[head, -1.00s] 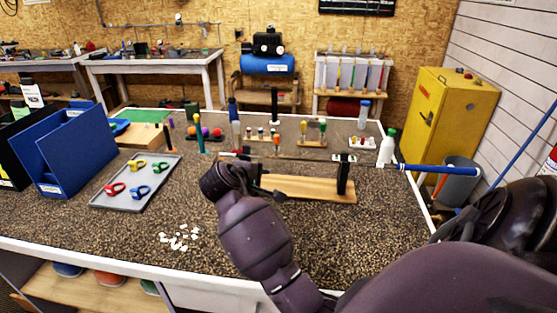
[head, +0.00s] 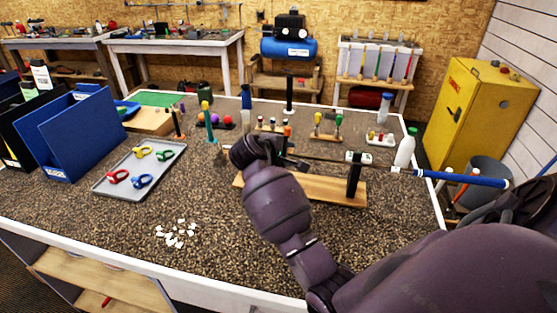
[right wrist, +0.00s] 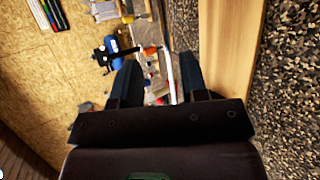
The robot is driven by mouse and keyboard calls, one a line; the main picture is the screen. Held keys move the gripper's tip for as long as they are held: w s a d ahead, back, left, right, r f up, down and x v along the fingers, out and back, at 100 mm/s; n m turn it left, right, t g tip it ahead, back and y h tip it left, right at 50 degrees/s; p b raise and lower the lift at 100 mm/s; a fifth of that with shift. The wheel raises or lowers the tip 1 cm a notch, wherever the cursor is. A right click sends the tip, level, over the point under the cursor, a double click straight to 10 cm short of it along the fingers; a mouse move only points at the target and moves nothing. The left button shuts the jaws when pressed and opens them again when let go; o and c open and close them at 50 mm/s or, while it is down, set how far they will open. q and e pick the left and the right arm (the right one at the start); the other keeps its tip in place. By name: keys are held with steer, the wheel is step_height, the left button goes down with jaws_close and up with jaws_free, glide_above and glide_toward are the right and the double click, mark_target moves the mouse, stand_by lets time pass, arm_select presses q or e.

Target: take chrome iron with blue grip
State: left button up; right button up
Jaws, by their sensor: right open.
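The iron with the blue grip (head: 468,178) lies across a wooden stand (head: 318,188) with black uprights. Its blue grip sticks out to the right past the bench edge, and its thin chrome shaft (head: 385,166) runs left toward my right gripper. My right gripper (right wrist: 160,65) is open, its two dark fingers apart. In the head view my wrist hides most of the fingers and the club's head end. My left gripper is not in view.
A grey tray (head: 113,187) with several coloured ring-handled tools is at left, beside a blue bin (head: 75,135). White chips (head: 175,233) lie in front. A white bottle (head: 405,148) and small racks (head: 326,138) stand behind the stand.

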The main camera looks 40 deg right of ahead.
mark_target(295, 156)
steer(key=shift+a+f+p+x, duration=0.1)
steer(key=shift+p+x, duration=0.05)
steer(key=shift+x, duration=1.05)
steer(key=shift+a+f+p+x, duration=0.1)
steer(key=shift+f+x, duration=0.05)
steer(key=shift+x, duration=1)
steer(key=shift+a+f+p+x, duration=0.1)
steer(key=shift+p+x, duration=0.05)
steer(key=shift+x, duration=1.05)
steer(key=shift+w, duration=0.15)
steer(key=shift+c, duration=0.4)
jaws_close()
